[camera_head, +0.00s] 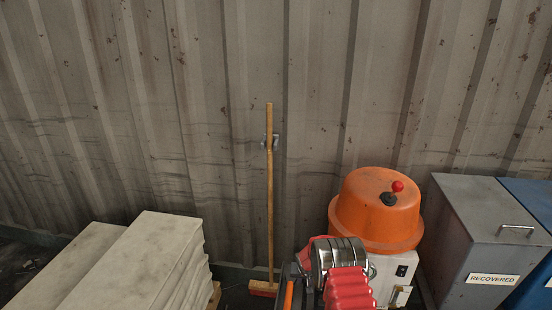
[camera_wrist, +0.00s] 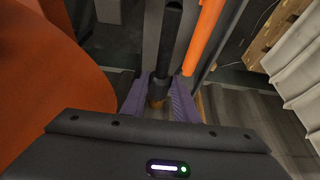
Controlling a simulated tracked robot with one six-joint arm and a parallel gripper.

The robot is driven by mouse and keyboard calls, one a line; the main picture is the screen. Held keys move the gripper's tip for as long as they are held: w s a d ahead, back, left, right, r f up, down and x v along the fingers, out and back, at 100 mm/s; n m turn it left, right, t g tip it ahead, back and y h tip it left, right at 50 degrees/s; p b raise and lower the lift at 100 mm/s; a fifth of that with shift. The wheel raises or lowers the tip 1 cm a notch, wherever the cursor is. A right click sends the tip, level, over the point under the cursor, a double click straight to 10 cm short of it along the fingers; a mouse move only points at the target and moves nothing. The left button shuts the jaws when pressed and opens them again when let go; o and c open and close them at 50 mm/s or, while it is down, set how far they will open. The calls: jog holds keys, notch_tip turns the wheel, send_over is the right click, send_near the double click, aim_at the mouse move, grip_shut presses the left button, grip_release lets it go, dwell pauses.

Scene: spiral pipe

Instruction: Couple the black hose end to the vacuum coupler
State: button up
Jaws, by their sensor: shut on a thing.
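In the wrist view the purple jaws of my gripper (camera_wrist: 160,96) are shut on a black hose end (camera_wrist: 167,42), a dark cylinder running up the picture between them. A brownish band shows at its lower part, between the jaws. An orange vacuum drum (camera_head: 375,215) stands right of centre in the head view. On its top sits a black fitting (camera_head: 389,199) with a red ball; I cannot tell whether this is the coupler. My gripper's jaws cannot be made out in the head view. The large orange surface (camera_wrist: 45,80) at the wrist view's left looks like the drum.
An orange tube (camera_wrist: 203,38) runs close beside the hose end. Grey slabs (camera_head: 130,262) are stacked at left. A broom (camera_head: 269,190) leans on the corrugated wall (camera_head: 200,90). A grey bin (camera_head: 484,240) marked RECOVERED and a blue bin (camera_head: 535,205) stand at right.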

jog(key=s+r+n, duration=0.2)
jog(key=s, duration=0.7)
jog(key=d+v, duration=0.1)
jog(key=v, duration=1.7)
jog(key=w+d+v, duration=0.1)
jog(key=v, duration=1.7)
jog(key=shift+r+y, duration=0.4)
jog(key=shift+r, duration=0.3)
jog(key=shift+f, duration=0.1)
